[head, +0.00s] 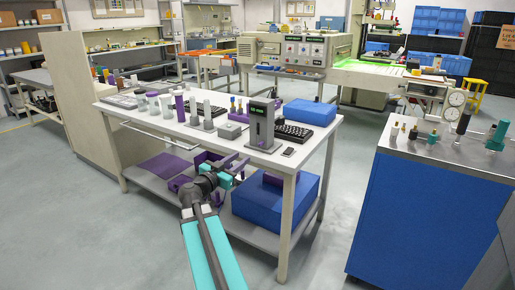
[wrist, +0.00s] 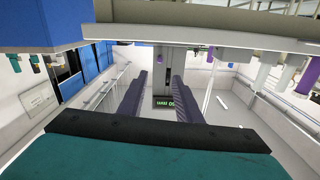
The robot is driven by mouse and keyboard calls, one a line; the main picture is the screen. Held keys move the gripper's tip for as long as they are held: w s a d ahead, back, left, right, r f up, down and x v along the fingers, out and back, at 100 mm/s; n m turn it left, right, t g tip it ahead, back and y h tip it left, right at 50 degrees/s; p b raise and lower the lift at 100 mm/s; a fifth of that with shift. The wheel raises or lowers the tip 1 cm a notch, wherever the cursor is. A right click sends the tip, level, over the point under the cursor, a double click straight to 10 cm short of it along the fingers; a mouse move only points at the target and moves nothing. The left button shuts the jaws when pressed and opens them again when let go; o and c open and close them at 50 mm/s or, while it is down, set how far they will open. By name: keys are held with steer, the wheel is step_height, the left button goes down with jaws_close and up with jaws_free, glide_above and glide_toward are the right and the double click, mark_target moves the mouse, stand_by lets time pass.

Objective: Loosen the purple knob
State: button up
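I cannot tell for sure which purple item is the knob. A purple cylinder (head: 179,107) stands on the white workbench (head: 225,150) in the head view, among pale cylinders. Purple cylinders (wrist: 308,76) also show at the right of the wrist view. My gripper (head: 240,163) is in front of the bench, around the height of its top edge. In the wrist view its two purple fingers (wrist: 163,88) are apart with nothing between them. A grey device with a lit green display (head: 259,108) stands on the bench; its display shows beyond the fingers (wrist: 164,104).
Another blue box (head: 255,207) and purple parts (head: 162,167) fill the lower shelf. A blue cabinet (head: 425,215) bearing small fittings stands right. Floor between bench and cabinet is clear.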

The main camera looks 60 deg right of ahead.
mark_target(259, 145)
steer(key=shift+s+d+p, duration=0.1)
steer(key=shift+d+p, duration=0.3)
steer(key=shift+d, duration=6.5)
jaws_close()
steer(key=shift+a+f, duration=0.1)
steer(key=shift+a, duration=0.15)
steer(key=shift+d, duration=0.15)
